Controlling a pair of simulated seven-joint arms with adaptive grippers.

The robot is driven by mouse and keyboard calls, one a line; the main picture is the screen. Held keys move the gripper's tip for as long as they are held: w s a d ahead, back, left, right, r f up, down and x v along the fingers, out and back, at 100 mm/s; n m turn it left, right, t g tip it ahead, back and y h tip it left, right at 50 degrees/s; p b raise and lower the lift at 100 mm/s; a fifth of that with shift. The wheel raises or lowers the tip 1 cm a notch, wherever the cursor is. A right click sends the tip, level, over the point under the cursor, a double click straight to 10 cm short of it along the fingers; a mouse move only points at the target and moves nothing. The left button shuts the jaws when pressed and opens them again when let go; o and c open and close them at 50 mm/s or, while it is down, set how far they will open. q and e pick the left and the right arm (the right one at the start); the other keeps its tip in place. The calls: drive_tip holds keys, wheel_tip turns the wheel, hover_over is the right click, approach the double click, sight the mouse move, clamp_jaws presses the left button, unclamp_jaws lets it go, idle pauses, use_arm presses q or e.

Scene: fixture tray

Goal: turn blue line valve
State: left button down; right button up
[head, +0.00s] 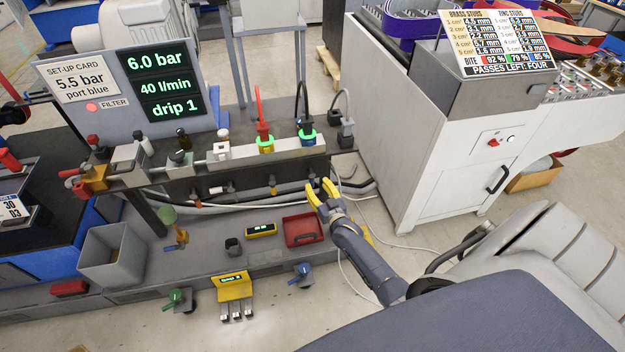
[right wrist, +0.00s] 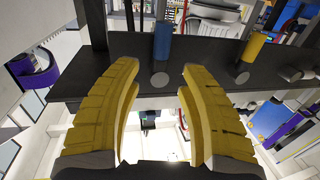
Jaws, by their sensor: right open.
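My right gripper (head: 320,191) is open and empty, its yellow fingers pointing up at the right front end of the dark valve bench. In the right wrist view the two fingers (right wrist: 160,78) stand wide apart. A blue cylinder (right wrist: 163,40) on the dark bar lies between and beyond the fingertips, apart from them. A yellow cylinder (right wrist: 253,48) stands to its right. In the head view a yellow one (head: 273,184) shows on the bench front; the blue one is small beside the fingertips. The display (head: 160,84) reads 6.0 bar, 40 l/min, drip 1. My left gripper is out of view.
The set-up card (head: 80,78) reads 5.5 bar, port blue. Hose plugs with green rings (head: 307,138) stand on the bench. Below are a red tray (head: 303,229), a grey bin (head: 112,258) and a blue-handled fitting (head: 301,273). A white machine cabinet (head: 440,150) stands right.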

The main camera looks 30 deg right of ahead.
sight(313, 179)
drive_tip(key=shift+w+d, duration=0.15)
drive_tip(key=shift+w, duration=0.9)
drive_tip(key=shift+w+d, duration=0.1)
drive_tip(key=shift+w, duration=0.9)
drive_tip(key=shift+c, duration=0.3)
clamp_jaws()
